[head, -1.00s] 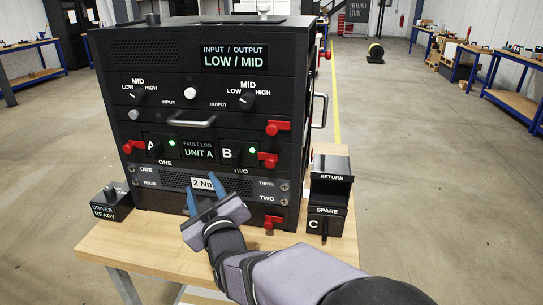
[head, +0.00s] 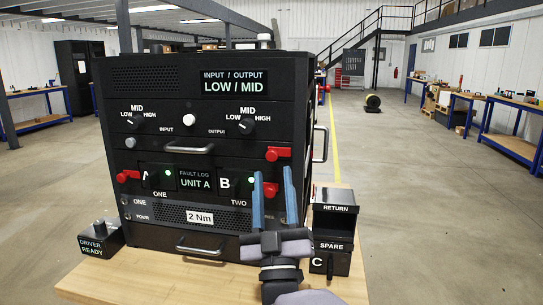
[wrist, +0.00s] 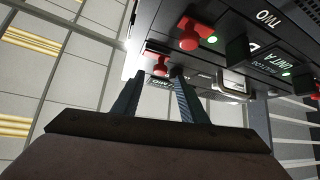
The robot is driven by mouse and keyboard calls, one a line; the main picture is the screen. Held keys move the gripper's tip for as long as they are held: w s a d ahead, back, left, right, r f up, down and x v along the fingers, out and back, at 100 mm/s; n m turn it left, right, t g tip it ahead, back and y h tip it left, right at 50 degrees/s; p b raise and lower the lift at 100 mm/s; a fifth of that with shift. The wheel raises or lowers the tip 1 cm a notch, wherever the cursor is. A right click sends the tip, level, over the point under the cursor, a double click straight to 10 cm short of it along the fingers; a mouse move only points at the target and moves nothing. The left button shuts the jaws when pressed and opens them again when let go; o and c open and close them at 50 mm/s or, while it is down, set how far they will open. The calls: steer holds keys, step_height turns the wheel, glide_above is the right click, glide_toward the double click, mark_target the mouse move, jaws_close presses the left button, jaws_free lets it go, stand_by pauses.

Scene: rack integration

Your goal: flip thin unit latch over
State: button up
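The black rack (head: 200,105) stands on the wooden table. In the head view its red latches show at the upper right (head: 278,154), at the left beside module A (head: 127,176) and at the right beside module B (head: 270,188), this last one partly covered by my fingers. My gripper (head: 273,175) is open and empty, its blue fingers pointing up in front of the rack's right side. The wrist view shows the gap between the fingers (wrist: 158,80), with one red latch (wrist: 157,62) beyond the tips and another (wrist: 195,32) nearer the B label. Contact cannot be told.
A RETURN bin (head: 335,215) and a SPARE C holder (head: 331,258) stand right of the rack, close to my gripper. A DRIVER READY box (head: 100,240) is at the left. A metal handle (head: 200,247) projects from the rack's lower front.

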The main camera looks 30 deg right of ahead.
mark_target(272, 159)
steer(key=shift+p+x, duration=1.2)
steer(key=shift+x, duration=2.2)
